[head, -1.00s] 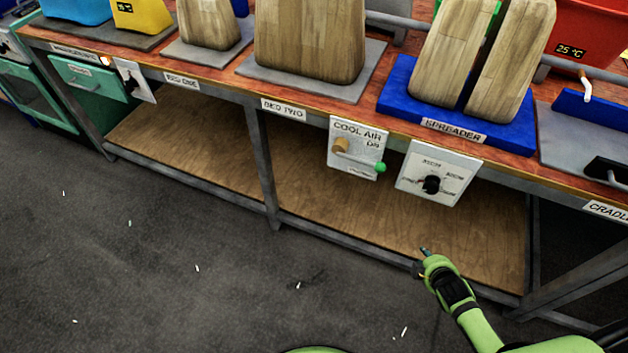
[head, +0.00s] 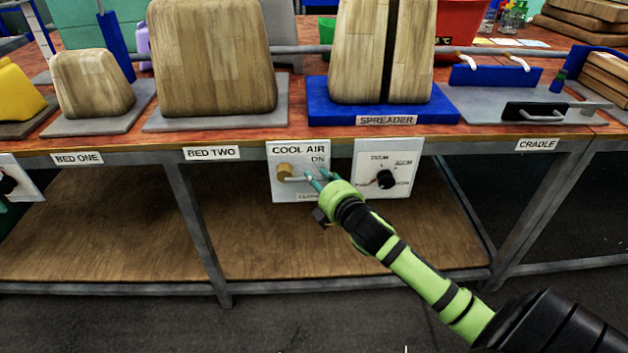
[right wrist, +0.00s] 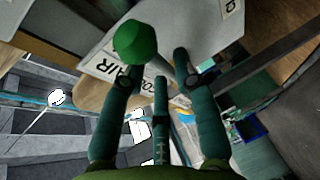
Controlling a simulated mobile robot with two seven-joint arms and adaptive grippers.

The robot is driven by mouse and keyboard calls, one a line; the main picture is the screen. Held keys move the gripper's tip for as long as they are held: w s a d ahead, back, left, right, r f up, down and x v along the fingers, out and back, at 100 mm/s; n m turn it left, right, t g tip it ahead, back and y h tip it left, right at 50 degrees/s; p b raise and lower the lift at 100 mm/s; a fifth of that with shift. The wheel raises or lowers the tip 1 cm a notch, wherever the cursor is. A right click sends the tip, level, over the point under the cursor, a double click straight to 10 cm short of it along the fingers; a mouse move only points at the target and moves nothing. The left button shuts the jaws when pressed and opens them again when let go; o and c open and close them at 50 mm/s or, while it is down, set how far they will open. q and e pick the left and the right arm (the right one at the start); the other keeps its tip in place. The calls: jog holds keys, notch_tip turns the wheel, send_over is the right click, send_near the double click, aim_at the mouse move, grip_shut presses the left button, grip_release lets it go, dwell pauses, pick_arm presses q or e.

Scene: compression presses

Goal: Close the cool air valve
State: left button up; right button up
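The cool air valve panel (head: 297,192) is a white plate on the table's front edge, marked COOL AIR, with ON at upper right and a partly hidden label below. Its brass hub (head: 285,172) carries a lever pointing right, level, toward my right gripper (head: 319,176). The lever's green knob (right wrist: 140,42) shows in the right wrist view, at the tip of one finger; in the head view my fingers hide it. My right gripper (right wrist: 158,70) has its fingers spread. I cannot tell whether it touches the knob. My left gripper is out of view.
A white dial panel (head: 400,162) with a black knob hangs just right of the valve, close to my right wrist. The blue spreader base (head: 440,113) sits above on the table. A wooden lower shelf (head: 255,245) lies below.

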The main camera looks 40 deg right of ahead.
jog(key=shift+x, duration=0.85)
jog(key=shift+a, duration=0.1)
grip_shut()
jog(key=shift+f, duration=0.15)
